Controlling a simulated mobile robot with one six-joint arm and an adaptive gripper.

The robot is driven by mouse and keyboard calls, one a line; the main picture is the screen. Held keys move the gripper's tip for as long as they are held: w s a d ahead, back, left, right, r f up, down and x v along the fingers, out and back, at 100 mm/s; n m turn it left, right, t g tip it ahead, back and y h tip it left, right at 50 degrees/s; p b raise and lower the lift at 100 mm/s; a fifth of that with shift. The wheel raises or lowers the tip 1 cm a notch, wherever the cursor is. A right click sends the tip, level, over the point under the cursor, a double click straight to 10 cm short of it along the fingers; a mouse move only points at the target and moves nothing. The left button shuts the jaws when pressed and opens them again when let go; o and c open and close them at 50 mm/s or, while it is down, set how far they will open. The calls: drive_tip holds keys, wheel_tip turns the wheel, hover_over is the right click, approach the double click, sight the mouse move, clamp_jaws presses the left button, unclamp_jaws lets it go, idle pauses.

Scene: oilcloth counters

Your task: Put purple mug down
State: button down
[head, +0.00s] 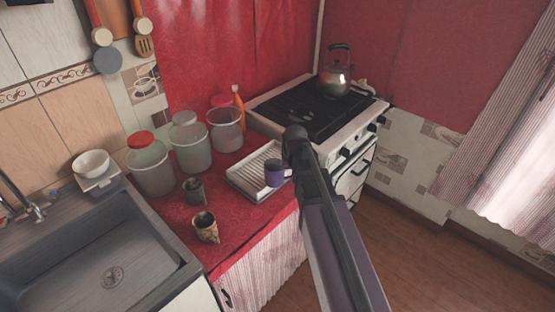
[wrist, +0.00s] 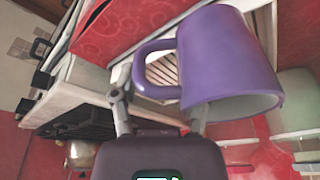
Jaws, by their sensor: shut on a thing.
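The purple mug (head: 274,173) shows in the head view over the right part of the white ribbed tray (head: 245,187) on the red counter. In the wrist view the mug (wrist: 228,62) is large and close, with its handle toward my gripper (wrist: 158,92). My gripper is shut on the mug at the handle side; one finger is partly hidden behind the mug body. In the head view my arm covers most of the gripper. I cannot tell whether the mug's base touches the tray.
The stove (head: 318,112) with a kettle (head: 336,80) stands right of the tray. Several lidded containers (head: 190,148) stand behind and left. Two cups, one dark (head: 195,191) and one patterned (head: 206,229), stand left on the counter. The sink (head: 95,250) is further left.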

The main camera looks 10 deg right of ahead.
drive_tip(key=w, duration=0.7)
drive_tip(key=w+a+f+b, duration=0.1)
drive_tip(key=w, duration=0.3)
drive_tip(key=shift+w, duration=0.3)
drive_tip(key=shift+w+f, duration=0.1)
drive_tip(key=shift+w, duration=0.4)
drive_tip(key=shift+w+f+b, duration=0.2)
drive_tip(key=shift+f+b, duration=0.05)
drive_tip(key=shift+b, duration=0.05)
drive_tip(key=shift+s+f+b, duration=0.1)
drive_tip(key=shift+f+b, duration=1.4)
drive_tip(key=shift+f, duration=0.05)
drive_tip(key=shift+f, duration=0.1)
drive_tip(key=shift+c, duration=0.4)
unclamp_jaws()
